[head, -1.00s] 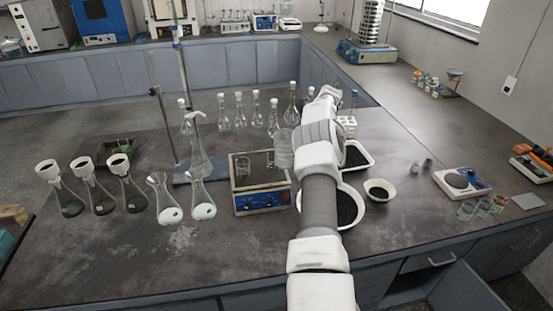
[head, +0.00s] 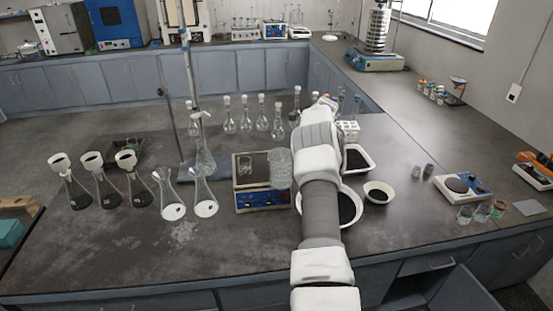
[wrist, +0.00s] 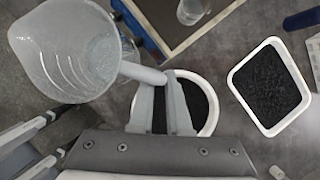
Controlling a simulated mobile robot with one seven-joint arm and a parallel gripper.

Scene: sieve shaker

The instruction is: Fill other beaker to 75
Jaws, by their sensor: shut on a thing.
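My gripper (wrist: 165,105) is shut on the grey handle of a large clear beaker (wrist: 62,50) with pale graduation marks. In the head view this large beaker (head: 280,168) is beside the right edge of a blue-and-tan box device (head: 262,202), in front of my arm. A smaller clear beaker (head: 245,172) stands on the device's top; it also shows in the wrist view (wrist: 192,11), at the top edge. The two beakers are apart. The liquid level in either beaker cannot be read. My gripper is hidden behind the large beaker and my arm in the head view.
A round white bowl of black grains (head: 347,206) and a white tray of black grains (head: 358,158) lie close to my arm. A small bowl (head: 379,192) is further right. Several flasks (head: 205,195) stand left. The front middle of the bench is clear.

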